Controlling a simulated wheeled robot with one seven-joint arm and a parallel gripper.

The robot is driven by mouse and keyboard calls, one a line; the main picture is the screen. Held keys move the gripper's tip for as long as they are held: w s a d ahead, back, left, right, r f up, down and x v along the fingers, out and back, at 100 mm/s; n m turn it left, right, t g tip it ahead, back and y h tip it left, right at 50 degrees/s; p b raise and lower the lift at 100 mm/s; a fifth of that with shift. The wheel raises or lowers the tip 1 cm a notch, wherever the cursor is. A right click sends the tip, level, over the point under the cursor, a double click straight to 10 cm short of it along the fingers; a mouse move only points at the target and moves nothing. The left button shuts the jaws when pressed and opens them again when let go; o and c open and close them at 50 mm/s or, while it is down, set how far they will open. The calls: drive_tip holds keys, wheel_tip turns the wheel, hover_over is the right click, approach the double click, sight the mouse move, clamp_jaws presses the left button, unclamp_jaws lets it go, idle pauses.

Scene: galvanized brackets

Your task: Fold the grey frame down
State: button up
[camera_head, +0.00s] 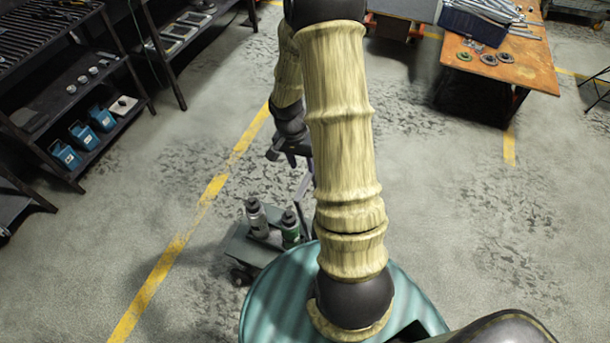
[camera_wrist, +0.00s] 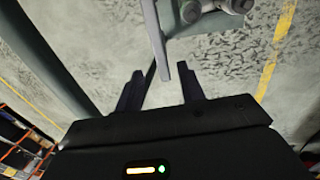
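The grey frame (camera_wrist: 155,40) shows in the wrist view as thin bars. One bar comes down from the top edge and its lower end lies between my fingertips, with gaps visible on both sides. My gripper (camera_wrist: 160,88) is open, its two dark fingers apart. In the head view my gripper (camera_head: 290,150) is small and partly hidden by my arm, above a low cart (camera_head: 250,248). A thin upright part of the frame (camera_head: 301,190) shows there beside my arm. The rest of it is hidden, and contact with the fingers cannot be told.
A dark shelf rack (camera_head: 85,85) with blue bins is at left. An orange-topped table (camera_head: 505,60) with metal parts stands at back right. The floor is clear on both sides, with yellow lines.

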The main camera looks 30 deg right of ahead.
sight(306, 179)
drive_tip(key=f, duration=0.4)
drive_tip(key=s+f, duration=0.1)
drive_tip(key=f, duration=0.1)
drive_tip(key=shift+d, duration=0.3)
clamp_jaws()
